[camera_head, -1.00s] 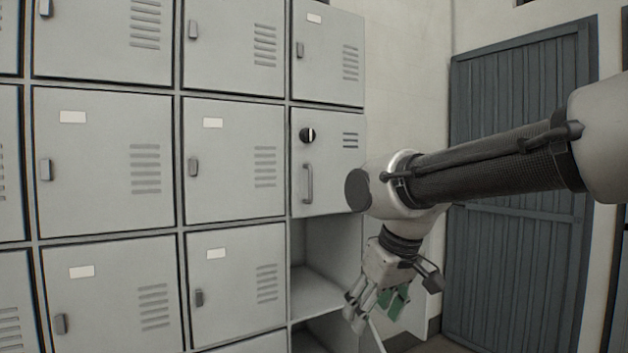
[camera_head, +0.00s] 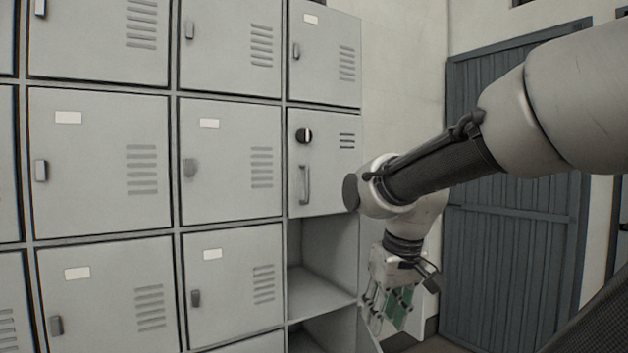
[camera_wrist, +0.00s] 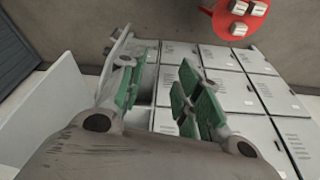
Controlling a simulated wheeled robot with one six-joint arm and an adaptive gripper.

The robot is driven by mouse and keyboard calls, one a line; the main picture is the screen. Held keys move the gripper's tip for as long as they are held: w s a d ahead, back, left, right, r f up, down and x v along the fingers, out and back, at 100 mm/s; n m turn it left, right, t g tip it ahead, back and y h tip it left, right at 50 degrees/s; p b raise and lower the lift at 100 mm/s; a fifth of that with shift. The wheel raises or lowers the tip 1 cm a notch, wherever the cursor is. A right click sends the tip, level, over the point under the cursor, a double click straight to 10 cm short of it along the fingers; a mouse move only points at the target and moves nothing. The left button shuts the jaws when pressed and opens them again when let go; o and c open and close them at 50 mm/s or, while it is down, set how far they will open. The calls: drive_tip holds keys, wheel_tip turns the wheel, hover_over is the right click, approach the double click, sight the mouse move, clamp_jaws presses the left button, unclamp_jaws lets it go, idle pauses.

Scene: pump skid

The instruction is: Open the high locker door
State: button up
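The high locker door (camera_head: 324,180) is grey and shut in the right column, with a round black-and-white knob (camera_head: 304,136) at its upper left and a vertical bar handle (camera_head: 304,184) below it. My gripper (camera_head: 388,306) hangs below and to the right of this door, pointing down, apart from the handle. In the wrist view my gripper (camera_wrist: 163,88) has its two green-padded fingers spread, with nothing between them. I cannot pick out the bar handle in the wrist view.
An open, empty compartment (camera_head: 318,292) lies below the high door. Other shut locker doors (camera_head: 230,150) fill the left. A blue-grey door (camera_head: 510,240) stands at the right. The wrist view shows a pale panel (camera_wrist: 45,108) at left and a red round surface with white blocks (camera_wrist: 239,28).

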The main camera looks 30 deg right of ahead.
drive_tip(key=w+m+t+y, duration=0.1)
drive_tip(key=w+m+y, duration=0.3)
drive_tip(key=w+m, duration=0.45)
drive_tip(key=m+t, duration=1.3)
drive_tip(key=m, duration=1)
approach(307, 198)
drive_tip(key=w+r, duration=0.4)
drive_tip(key=x, duration=0.6)
drive_tip(key=shift+w+a+r, duration=0.2)
drive_tip(key=shift+w, duration=0.1)
clamp_jaws()
